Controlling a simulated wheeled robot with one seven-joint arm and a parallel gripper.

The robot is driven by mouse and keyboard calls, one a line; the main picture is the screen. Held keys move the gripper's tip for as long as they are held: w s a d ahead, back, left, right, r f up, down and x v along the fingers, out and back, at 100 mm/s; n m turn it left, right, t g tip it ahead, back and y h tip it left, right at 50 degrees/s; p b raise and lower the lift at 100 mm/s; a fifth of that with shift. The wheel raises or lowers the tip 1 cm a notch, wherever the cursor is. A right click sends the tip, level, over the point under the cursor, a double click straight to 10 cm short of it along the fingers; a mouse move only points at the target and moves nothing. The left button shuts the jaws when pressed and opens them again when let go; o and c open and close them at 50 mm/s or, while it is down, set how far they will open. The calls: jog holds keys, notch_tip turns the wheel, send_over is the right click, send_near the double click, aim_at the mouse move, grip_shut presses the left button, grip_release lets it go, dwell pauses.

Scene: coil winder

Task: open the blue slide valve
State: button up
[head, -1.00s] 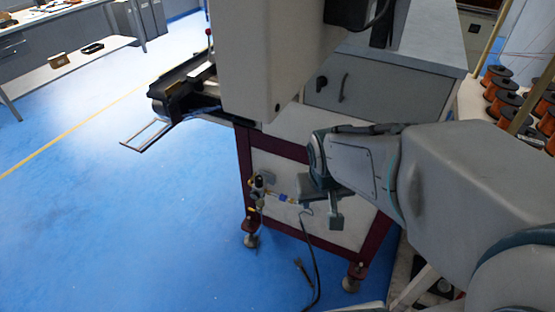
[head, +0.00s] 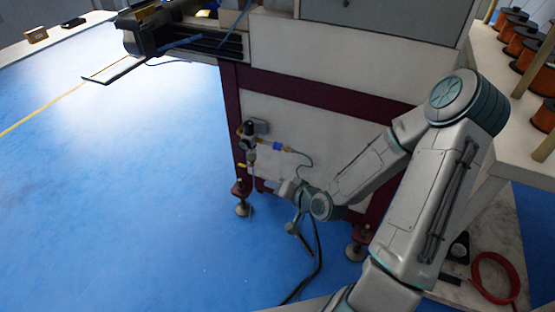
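The blue slide valve (head: 279,147) is a small blue sleeve in the air line on the white side panel of the machine. It sits to the right of a regulator with a dark knob (head: 248,130) and brass fittings. A thin hose runs from its right end down toward my arm. My gripper (head: 284,190) is just below and slightly right of the valve in the picture, apart from it. The gripper is small and partly hidden by my wrist, so whether its fingers are open or shut is unclear. The valve's slide position is too small to read.
The machine's dark red frame (head: 229,110) stands on feet (head: 243,207). A black cable (head: 317,250) hangs to the floor below my gripper. Copper spools (head: 522,42) stand on a bench at right, with a red hose coil (head: 496,278) below.

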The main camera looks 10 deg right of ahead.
notch_tip(320, 180, down, 2)
jog(key=w+m+t+b, duration=0.2)
jog(key=m+t+b, duration=0.1)
jog(key=m+t+h+b, duration=0.3)
jog(key=m+t+b, duration=0.1)
jog(key=m+t, duration=0.25)
send_near(280, 150)
jog(key=shift+g, duration=0.35)
jog(key=w+b, duration=0.1)
jog(key=w, duration=0.2)
jog(key=w+a+r+b, duration=0.1)
jog(key=w, duration=0.3)
jog(key=w+r+b, duration=0.1)
jog(key=w, duration=0.3)
jog(key=shift+w+a, duration=0.1)
jog(key=shift+a, duration=0.3)
